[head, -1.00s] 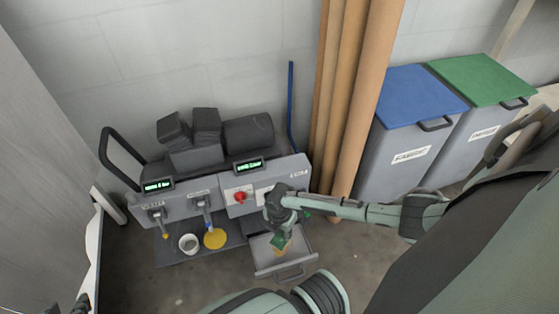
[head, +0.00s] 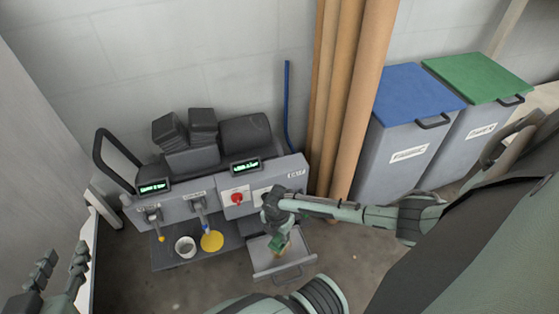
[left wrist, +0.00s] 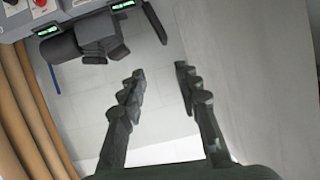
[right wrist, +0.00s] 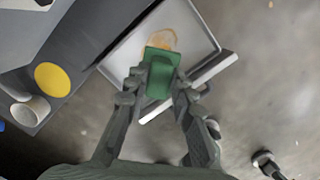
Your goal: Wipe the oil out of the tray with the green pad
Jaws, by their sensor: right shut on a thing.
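The tray (head: 262,262) is a pulled-out grey drawer at the lower right of the press, with a handle on its front. In the right wrist view, the tray (right wrist: 120,62) holds an orange-brown oil smear (right wrist: 180,40). My right gripper (right wrist: 160,80) is shut on the green pad (right wrist: 160,60), over the tray and beside the smear; whether the pad touches the floor of the tray I cannot tell. The pad also shows in the head view (head: 278,242). My left gripper (head: 62,262) is open and empty at the lower left, away from the press; its spread fingers show in the left wrist view (left wrist: 158,78).
A white cup (head: 185,247) and a yellow disc (head: 212,241) sit on the shelf left of the tray. A red button (head: 237,198) is on the press front. Brown rolls (head: 345,110), a blue-lidded bin (head: 405,150) and a green-lidded bin (head: 478,79) stand to the right.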

